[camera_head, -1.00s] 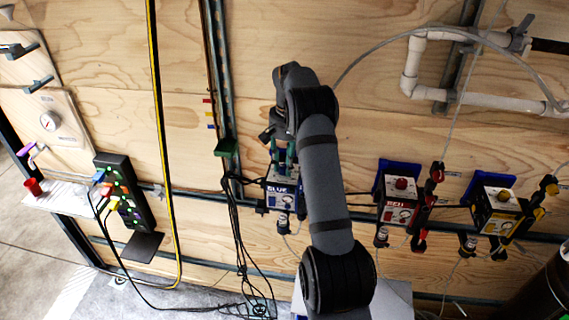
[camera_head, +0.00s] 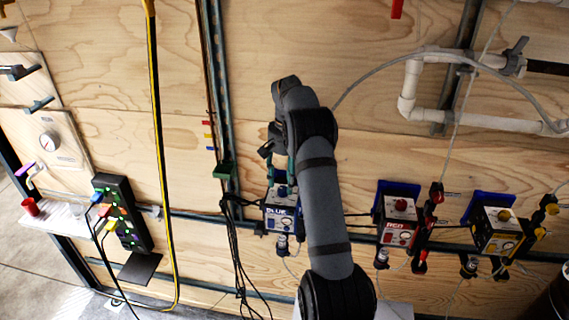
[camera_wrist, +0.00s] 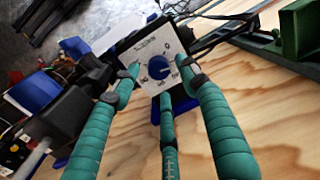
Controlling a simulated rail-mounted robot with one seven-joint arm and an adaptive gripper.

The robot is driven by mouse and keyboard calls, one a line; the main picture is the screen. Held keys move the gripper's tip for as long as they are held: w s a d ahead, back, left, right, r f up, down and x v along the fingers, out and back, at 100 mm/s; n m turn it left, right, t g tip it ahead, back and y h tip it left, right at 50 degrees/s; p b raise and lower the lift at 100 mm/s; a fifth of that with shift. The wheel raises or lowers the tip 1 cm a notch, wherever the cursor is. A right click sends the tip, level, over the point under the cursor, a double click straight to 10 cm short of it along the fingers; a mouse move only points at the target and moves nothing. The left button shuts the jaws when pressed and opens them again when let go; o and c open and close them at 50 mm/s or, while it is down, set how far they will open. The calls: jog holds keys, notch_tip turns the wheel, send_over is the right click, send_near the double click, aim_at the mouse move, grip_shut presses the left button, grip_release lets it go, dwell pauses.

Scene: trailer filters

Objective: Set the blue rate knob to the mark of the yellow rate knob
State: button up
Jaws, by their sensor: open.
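The blue box (camera_head: 281,212), labelled BLUE, is fixed low on the wooden wall. In the wrist view its white dial face (camera_wrist: 140,48) carries a round blue knob (camera_wrist: 157,68) with printed marks around it. I cannot read the knob's pointer surely. My gripper (camera_wrist: 160,78) is open, its teal fingers spread around the knob from the left, right and below; contact is unclear. In the head view my gripper (camera_head: 280,170) is just above the blue box, partly behind my arm. The yellow knob (camera_head: 504,214) sits on the yellow box (camera_head: 497,234) at far right; its setting is too small to read.
A red box (camera_head: 397,230) with a red knob (camera_head: 401,205) stands between the blue and yellow boxes. A green block (camera_head: 224,170) and hanging black cables (camera_head: 240,235) are left of the blue box. White piping (camera_head: 408,85) runs at upper right.

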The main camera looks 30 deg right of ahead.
aim_at(286, 188)
notch_tip(286, 188, up, 10)
jog(key=shift+d, duration=0.2)
jog(key=shift+s+f, duration=0.15)
jog(key=shift+f, duration=0.05)
dwell(0.6)
jog(key=f, duration=1.2)
jog(key=shift+a, duration=0.25)
jog(key=shift+r, duration=0.1)
